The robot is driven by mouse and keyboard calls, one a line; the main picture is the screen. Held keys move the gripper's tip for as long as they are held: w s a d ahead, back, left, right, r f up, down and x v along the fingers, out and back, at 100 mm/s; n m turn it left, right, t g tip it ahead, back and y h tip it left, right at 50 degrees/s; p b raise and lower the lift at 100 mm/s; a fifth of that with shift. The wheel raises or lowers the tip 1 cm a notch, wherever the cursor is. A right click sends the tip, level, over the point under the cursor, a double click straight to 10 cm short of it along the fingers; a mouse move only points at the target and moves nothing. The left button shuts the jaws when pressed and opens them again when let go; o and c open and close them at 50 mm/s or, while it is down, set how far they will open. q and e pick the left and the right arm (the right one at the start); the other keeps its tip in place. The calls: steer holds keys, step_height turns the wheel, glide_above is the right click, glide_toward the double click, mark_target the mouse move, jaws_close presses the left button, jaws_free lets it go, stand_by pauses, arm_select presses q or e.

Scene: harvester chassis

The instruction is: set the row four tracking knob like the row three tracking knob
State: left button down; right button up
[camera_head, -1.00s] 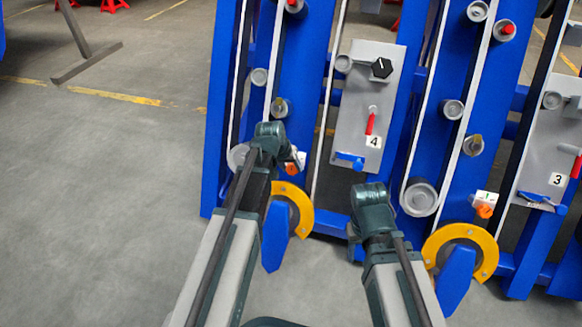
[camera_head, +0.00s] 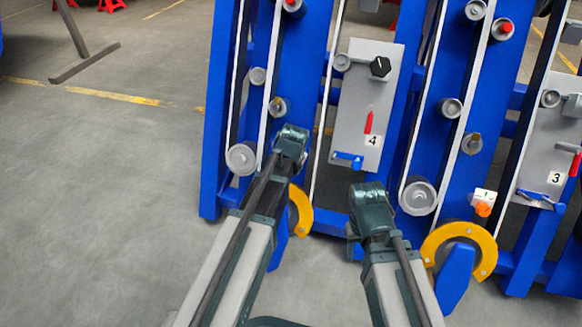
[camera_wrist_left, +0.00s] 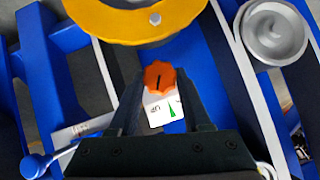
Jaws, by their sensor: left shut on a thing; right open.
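The orange row four tracking knob (camera_wrist_left: 159,78) shows in the left wrist view, with a dark slot on its face. A white card (camera_wrist_left: 162,108) with a green mark and partly cut lettering sits by it. My left gripper (camera_wrist_left: 160,88) is shut on this knob, one finger on each side. In the head view my left gripper (camera_head: 295,158) hides that knob and card. The orange row three tracking knob (camera_head: 482,209) sits under its white card (camera_head: 485,196) at right; its pointer is too small to read. My right gripper (camera_head: 353,238) is open and empty, below panel 4.
Grey panel 4 (camera_head: 350,120) carries a black dial (camera_head: 380,67), a red lever (camera_head: 368,122) and a blue handle (camera_head: 347,159). Panel 3 (camera_head: 554,135) stands at far right. Yellow curved guards (camera_head: 432,245) stick out low on the blue frames.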

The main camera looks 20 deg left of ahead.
stand_by(0.3)
arm_select(q)
steer(key=shift+c, duration=1.8)
jaws_free()
steer(key=shift+r, duration=0.1)
steer(key=p+v, duration=1.2)
steer(key=v, duration=0.1)
steer(key=shift+r, duration=0.25)
steer(key=shift+s+d, duration=0.1)
